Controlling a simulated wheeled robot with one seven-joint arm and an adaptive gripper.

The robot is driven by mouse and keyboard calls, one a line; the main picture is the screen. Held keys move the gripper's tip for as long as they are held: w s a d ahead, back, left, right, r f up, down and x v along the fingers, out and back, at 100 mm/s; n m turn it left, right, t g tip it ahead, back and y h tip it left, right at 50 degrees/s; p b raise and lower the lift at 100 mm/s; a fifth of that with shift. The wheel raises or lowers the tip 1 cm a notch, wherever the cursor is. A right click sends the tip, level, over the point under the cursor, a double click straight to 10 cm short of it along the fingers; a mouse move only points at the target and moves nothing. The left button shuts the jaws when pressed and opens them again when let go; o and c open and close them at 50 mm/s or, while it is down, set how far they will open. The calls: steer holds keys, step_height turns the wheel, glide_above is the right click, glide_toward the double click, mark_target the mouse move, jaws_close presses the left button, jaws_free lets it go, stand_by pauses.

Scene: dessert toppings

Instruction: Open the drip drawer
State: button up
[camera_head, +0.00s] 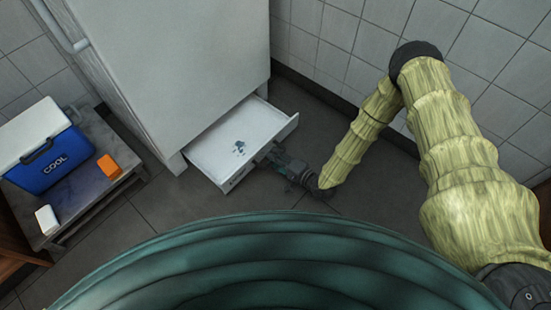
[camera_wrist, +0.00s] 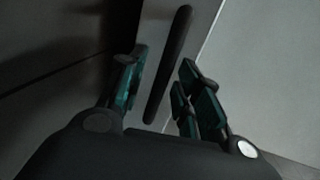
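The drip drawer (camera_head: 213,155) is a shallow white tray at the foot of the tall white cabinet, and it stands pulled out over the floor. A few dark grey spots lie on its bottom. My gripper (camera_head: 268,156) is low at the drawer's front face. In the wrist view, the dark bar handle (camera_wrist: 168,65) on the pale drawer front (camera_wrist: 152,22) lies between the fingers of my gripper (camera_wrist: 160,88). The fingers are apart, with gaps on both sides of the bar. In the head view the handle is hidden.
The white cabinet (camera_head: 175,60) rises above the drawer. At the left, a low grey table (camera_head: 78,190) bears a blue cool box (camera_head: 45,160), an orange block (camera_head: 109,167) and a white item (camera_head: 47,219). Tiled walls stand behind. Dark floor (camera_head: 150,213) in front of the drawer is clear.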

steer(key=v, duration=1.2)
stand_by(0.4)
